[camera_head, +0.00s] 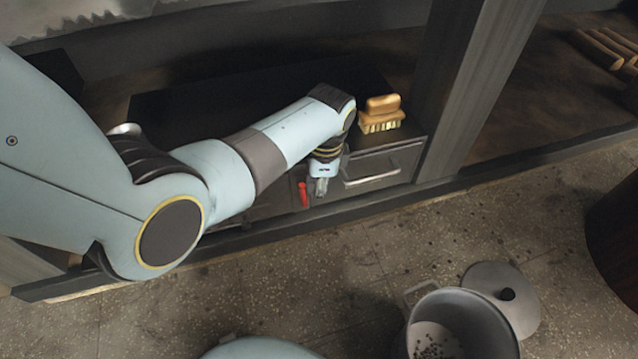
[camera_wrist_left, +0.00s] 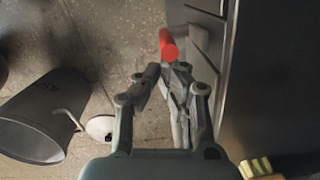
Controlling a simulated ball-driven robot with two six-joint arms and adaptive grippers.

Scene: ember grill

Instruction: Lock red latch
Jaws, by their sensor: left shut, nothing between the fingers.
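The red latch (camera_head: 303,194) is a small red handle on the front of the dark grill unit, left of a drawer. It also shows in the left wrist view (camera_wrist_left: 169,46), just beyond my fingertips. My left gripper (camera_head: 321,187) is shut and empty, pointing down in front of the unit, right beside the latch on its right in the head view. In the left wrist view the gripper (camera_wrist_left: 168,72) has its fingertips close to the red handle; I cannot tell whether they touch it. My right gripper is not in view.
A drawer (camera_head: 371,169) with a bar handle is right of the gripper. A brush (camera_head: 382,115) sits on top of the unit. A grey pot (camera_head: 462,325) and a lid (camera_head: 501,297) are on the speckled floor at lower right. A post (camera_head: 470,90) stands behind.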

